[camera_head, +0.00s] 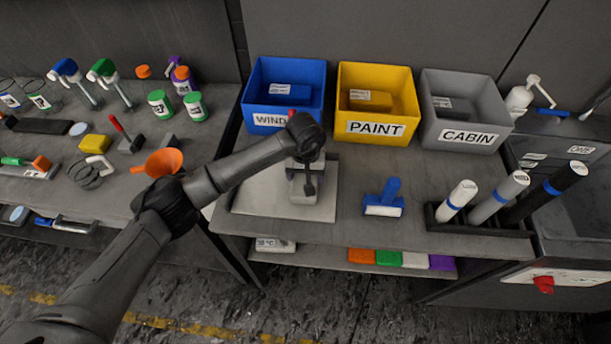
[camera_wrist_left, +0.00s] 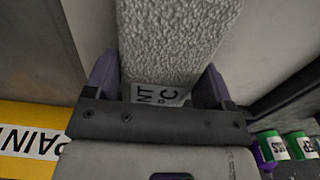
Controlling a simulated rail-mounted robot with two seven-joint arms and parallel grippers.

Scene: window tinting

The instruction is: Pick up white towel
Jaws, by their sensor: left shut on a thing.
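My left gripper (camera_head: 304,188) points down over a pale square mat (camera_head: 250,204) at the left end of the middle table. In the left wrist view its two purple fingers (camera_wrist_left: 158,88) are shut on a white, rough-textured towel (camera_wrist_left: 175,38). The towel runs up out of that picture, so its far end is hidden. In the head view the arm and gripper cover the spot, and I cannot make out the held towel there. A white folded piece (camera_head: 415,260) also lies on the lower shelf. My right gripper is not in view.
Blue (camera_head: 262,84), yellow (camera_head: 347,80) and grey (camera_head: 433,105) bins stand behind. A blue scraper (camera_head: 383,200) and a rack of tubes (camera_head: 480,215) are right. Orange (camera_head: 361,256), green (camera_head: 389,258) and purple (camera_head: 441,263) pieces lie on the lower shelf.

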